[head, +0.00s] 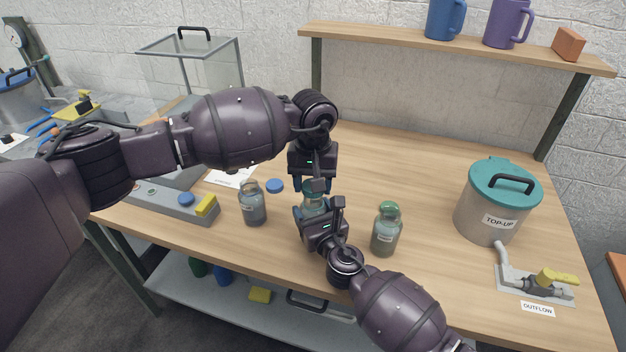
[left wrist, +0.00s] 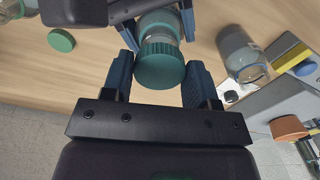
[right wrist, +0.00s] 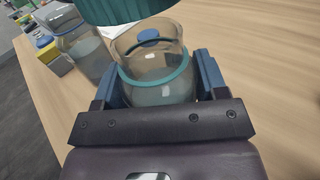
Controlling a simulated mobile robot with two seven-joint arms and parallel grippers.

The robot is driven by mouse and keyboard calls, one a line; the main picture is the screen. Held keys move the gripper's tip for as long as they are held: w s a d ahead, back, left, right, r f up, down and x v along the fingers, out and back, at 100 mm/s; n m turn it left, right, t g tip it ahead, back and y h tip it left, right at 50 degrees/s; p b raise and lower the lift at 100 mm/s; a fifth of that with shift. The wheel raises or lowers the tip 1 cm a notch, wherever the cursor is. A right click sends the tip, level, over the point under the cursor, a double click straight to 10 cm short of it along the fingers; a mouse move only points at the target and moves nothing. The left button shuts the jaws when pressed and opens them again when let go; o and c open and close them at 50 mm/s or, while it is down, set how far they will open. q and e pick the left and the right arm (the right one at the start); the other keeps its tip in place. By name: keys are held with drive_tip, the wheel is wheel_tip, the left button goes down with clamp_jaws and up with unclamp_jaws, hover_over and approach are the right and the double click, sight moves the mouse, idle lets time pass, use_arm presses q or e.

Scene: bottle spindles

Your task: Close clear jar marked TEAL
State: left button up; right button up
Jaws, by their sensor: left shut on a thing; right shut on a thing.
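The clear jar with a teal band (right wrist: 155,75) stands between the fingers of my right gripper (head: 315,213), which is shut on its body. In the head view the jar (head: 313,203) is mostly hidden by both grippers. A ribbed teal lid (left wrist: 160,66) is between the fingers of my left gripper (left wrist: 160,82), which is shut on it. In the right wrist view the lid (right wrist: 125,9) is at the top, over the jar's mouth, and the rim shows below it. I cannot tell whether lid and rim touch.
An open jar (head: 253,206) and a loose blue cap (head: 274,186) are on the left. The TOP-UP pot (head: 487,212) is farther right. A grey box with buttons (head: 165,203) lies at the left edge.

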use_arm(q)
drive_tip(key=shift+f, duration=0.9)
drive_tip(key=shift+f, duration=0.5)
idle(0.4)
use_arm(e)
clamp_jaws()
use_arm(q)
drive_tip(key=m, duration=0.4)
drive_tip(key=shift+w+m, duration=0.1)
drive_tip(key=shift+m, duration=0.2)
drive_tip(key=m, duration=0.5)
drive_tip(key=shift+a, duration=0.1)
drive_tip(key=o, duration=0.9)
